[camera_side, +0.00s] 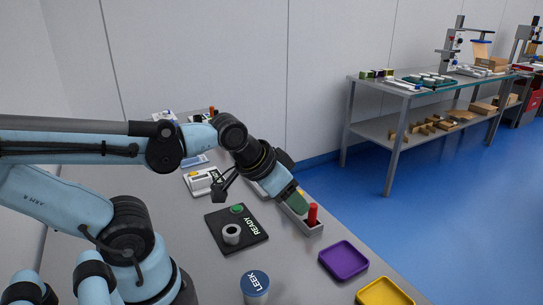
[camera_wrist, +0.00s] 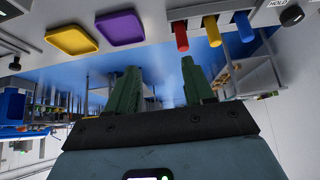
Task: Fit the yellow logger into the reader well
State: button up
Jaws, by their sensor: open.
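The yellow logger (camera_wrist: 212,30) is a yellow peg between a red and a blue peg in the wrist view. In the side view my gripper (camera_side: 298,203) is over the grey rack (camera_side: 312,231), close to the red peg. A round grey socket (camera_side: 231,236), which looks like the reader well, stands on a black plate marked READY, with a green button beside it. No peg shows in it.
The red peg (camera_side: 312,215) stands at the rack's near end; the blue peg (camera_wrist: 243,27) shows in the wrist view. A white device (camera_side: 201,182) sits behind the plate.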

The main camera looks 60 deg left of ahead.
jog(key=w+a+r+m+g, duration=0.3)
jog(key=w+a+g, duration=0.4)
jog(key=w+a, duration=0.25)
jog(key=shift+a+f, duration=0.15)
jog(key=shift+f, duration=2.9)
jog(key=shift+a+f, duration=0.1)
jog(key=shift+f, duration=2.9)
jog(key=shift+c, duration=0.3)
grip_shut()
